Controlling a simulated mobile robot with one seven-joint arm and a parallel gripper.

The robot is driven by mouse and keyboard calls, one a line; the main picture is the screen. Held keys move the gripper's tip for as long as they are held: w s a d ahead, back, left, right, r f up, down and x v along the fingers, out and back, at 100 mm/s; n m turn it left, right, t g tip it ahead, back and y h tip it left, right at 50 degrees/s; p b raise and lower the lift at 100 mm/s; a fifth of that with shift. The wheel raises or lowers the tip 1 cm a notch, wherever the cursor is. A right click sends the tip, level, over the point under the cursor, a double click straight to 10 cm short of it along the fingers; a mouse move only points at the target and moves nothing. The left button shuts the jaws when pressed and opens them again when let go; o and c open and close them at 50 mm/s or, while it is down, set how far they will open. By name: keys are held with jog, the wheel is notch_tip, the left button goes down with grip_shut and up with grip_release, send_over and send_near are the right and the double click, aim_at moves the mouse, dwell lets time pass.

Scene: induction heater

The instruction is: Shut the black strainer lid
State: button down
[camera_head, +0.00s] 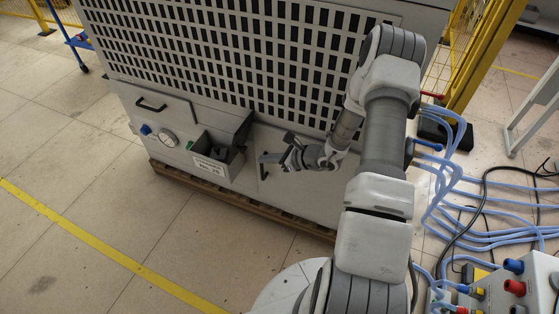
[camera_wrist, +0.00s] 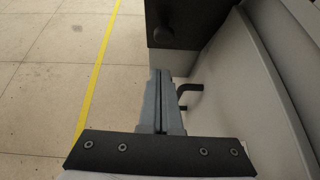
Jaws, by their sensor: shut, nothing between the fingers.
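A grey box with a dark inside (camera_head: 222,148) and a white label (camera_head: 208,166) sticks out from the front of the machine in the head view. I cannot surely tell its strainer lid apart there. In the wrist view a black block with a round knob (camera_wrist: 187,22) is at the top, beyond my fingertips; it may be the lid or the box's side. My gripper (camera_head: 265,158) is to the right of the box, close to the machine front. In the wrist view my gripper (camera_wrist: 158,74) is shut and empty, its fingertips apart from the knob.
A black handle (camera_head: 264,172) is on the machine front beside my gripper, and shows right of the fingers in the wrist view (camera_wrist: 187,92). Open floor lies in front.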

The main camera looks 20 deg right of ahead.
jog(key=shift+w+a+r+b, duration=0.15)
jog(key=shift+w+a+r, duration=0.05)
jog(key=shift+w+a, duration=0.6)
jog(key=shift+w+a+r+b, duration=0.15)
jog(key=shift+w+a+r, duration=0.05)
jog(key=shift+w+a, duration=0.5)
jog(key=shift+w+r, duration=0.1)
jog(key=shift+r, duration=0.05)
